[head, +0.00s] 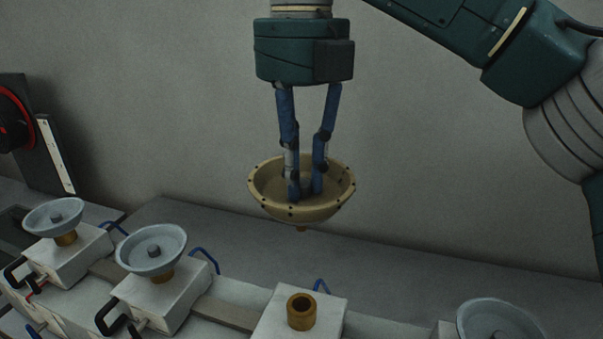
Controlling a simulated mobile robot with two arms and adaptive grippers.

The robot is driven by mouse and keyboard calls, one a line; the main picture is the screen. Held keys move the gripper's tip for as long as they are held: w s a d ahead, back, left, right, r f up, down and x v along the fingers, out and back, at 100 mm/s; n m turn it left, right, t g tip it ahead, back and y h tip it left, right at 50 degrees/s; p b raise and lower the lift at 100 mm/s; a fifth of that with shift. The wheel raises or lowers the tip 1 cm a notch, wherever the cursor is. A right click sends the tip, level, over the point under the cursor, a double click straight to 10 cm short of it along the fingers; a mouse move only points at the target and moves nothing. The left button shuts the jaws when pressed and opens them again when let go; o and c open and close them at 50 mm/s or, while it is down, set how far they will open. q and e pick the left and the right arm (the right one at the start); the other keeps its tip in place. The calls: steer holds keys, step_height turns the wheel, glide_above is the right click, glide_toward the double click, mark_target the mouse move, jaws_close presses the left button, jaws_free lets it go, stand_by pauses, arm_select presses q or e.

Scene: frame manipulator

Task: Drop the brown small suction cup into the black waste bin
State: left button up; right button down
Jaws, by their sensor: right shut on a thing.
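The brown small suction cup (270,205) is a tan, shallow bowl with dark dots round its rim and a short stub underneath. It hangs in the air, roughly level, in the middle of the head view. My right gripper (306,188) points down into the bowl, with its blue fingers close together and shut on the cup's centre. The part between the fingertips is hidden. The black waste bin cannot be made out in this view. My left gripper is not in view.
Below stand white blocks bearing grey suction cups (53,216), (151,248) and (495,322). One white block has an empty brass socket (301,311). A dark panel with a red dial (12,120) stands at the left. The grey surface (215,222) behind the blocks is clear.

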mark_target(302, 181)
steer(key=shift+r+p, duration=1.4)
steer(key=shift+r, duration=0.2)
